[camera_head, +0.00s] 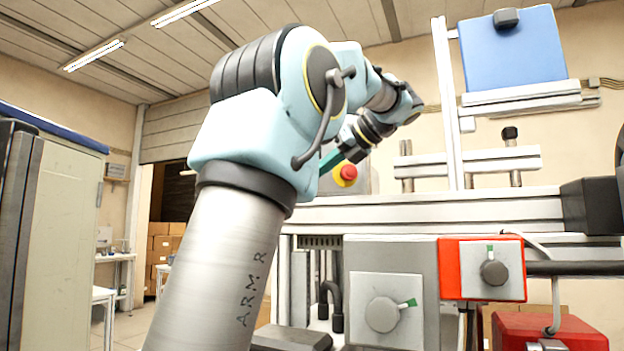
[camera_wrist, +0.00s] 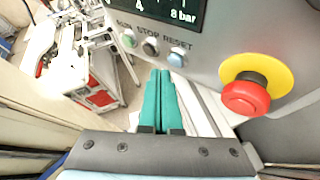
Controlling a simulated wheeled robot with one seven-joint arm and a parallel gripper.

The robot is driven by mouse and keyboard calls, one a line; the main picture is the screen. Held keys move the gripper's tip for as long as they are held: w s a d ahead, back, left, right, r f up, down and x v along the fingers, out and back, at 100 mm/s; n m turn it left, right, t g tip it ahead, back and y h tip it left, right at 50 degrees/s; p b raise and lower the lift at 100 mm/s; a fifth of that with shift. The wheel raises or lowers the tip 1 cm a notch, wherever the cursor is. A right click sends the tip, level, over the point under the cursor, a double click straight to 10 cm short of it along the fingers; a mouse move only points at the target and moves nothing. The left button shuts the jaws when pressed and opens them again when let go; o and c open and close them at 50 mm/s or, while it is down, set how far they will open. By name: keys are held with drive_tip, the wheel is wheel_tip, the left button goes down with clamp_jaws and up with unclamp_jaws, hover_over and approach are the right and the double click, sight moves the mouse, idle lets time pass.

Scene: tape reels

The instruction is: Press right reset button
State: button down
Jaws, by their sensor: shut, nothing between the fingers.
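In the wrist view a grey control panel (camera_wrist: 205,45) carries a row of small buttons under the labels RUN, STOP and RESET. The blue reset button (camera_wrist: 177,56) is at the right end of the row, beside the black stop button (camera_wrist: 151,48) and the green run button (camera_wrist: 129,40). My gripper (camera_wrist: 159,73) has its two teal fingers together and empty. Its tips appear just below and left of the blue button; I cannot tell the gap in depth. In the head view my gripper (camera_head: 330,160) shows partly behind my arm, and the buttons are hidden.
A red emergency stop (camera_wrist: 246,97) on a yellow disc sticks out right of the buttons; it also shows in the head view (camera_head: 347,172). A pressure display (camera_wrist: 160,12) sits above. Metal rails (camera_head: 430,210) and a grey box with a knob (camera_head: 383,313) stand at right.

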idle(0.7)
drive_tip(key=shift+w, duration=0.45)
drive_tip(key=shift+w+a, duration=0.15)
drive_tip(key=shift+w, duration=0.2)
idle(0.5)
drive_tip(key=shift+s, duration=0.15)
drive_tip(key=shift+s+b, duration=0.3)
drive_tip(key=shift+s, duration=0.35)
drive_tip(key=shift+s+d+b, duration=0.25)
drive_tip(key=shift+s+b, duration=0.15)
drive_tip(key=shift+s, duration=0.4)
drive_tip(key=shift+s+d+b, duration=0.2)
drive_tip(key=shift+s+b, duration=0.25)
drive_tip(key=shift+s, duration=0.4)
drive_tip(key=shift+s+d+b, duration=0.25)
drive_tip(key=shift+s+b, duration=0.15)
drive_tip(key=shift+s, duration=0.4)
